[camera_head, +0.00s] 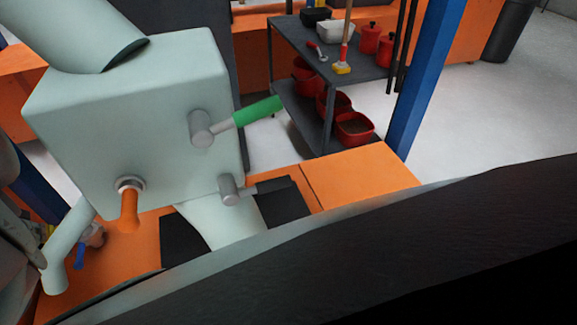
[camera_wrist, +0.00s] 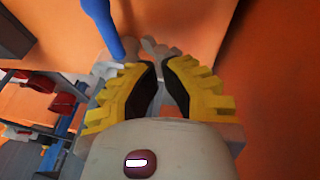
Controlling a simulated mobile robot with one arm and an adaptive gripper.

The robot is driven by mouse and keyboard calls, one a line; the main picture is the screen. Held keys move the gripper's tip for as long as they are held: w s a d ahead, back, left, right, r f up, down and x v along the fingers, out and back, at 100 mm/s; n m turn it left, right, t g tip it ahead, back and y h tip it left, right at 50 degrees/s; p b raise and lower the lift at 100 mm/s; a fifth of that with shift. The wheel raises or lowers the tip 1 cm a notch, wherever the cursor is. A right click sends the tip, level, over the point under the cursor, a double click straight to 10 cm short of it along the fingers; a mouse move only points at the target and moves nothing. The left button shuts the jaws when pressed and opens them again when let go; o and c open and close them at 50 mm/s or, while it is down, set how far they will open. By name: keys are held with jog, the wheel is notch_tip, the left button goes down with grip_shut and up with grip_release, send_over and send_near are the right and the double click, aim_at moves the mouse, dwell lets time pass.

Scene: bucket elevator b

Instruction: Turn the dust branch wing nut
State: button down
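In the wrist view a small grey lobed piece that looks like the wing nut (camera_wrist: 155,46) lies just beyond my fingertips, in front of an orange surface. My gripper (camera_wrist: 158,64) has yellow fingers with black pads; a narrow gap shows between them. I cannot tell whether the tips touch the nut. A blue handle (camera_wrist: 103,27) stands close to the left of the nut, and a blue handle (camera_head: 80,256) also shows low at the left in the head view. There the wing nut cannot be made out clearly.
A pale green box (camera_head: 125,125) with a green-gripped lever (camera_head: 257,111) and an orange spout (camera_head: 129,208) fills the left of the head view. A blue post (camera_head: 425,85) and a dark shelf (camera_head: 330,65) with red containers stand behind. Pale floor lies at the right.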

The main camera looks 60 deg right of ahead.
jog(key=shift+w+f+b, duration=0.1)
jog(key=shift+f+b, duration=0.15)
jog(key=shift+b, duration=0.05)
jog(key=shift+a+r+h+b, duration=0.1)
jog(key=shift+a+h+b, duration=0.2)
jog(key=shift+a+b, duration=0.25)
jog(key=shift+d, duration=0.1)
jog(key=shift+d+r, duration=0.1)
jog(key=shift+d, duration=0.05)
dwell(1.1)
jog(key=shift+s+d+p, duration=0.35)
jog(key=shift+d+p, duration=0.05)
jog(key=shift+d, duration=0.1)
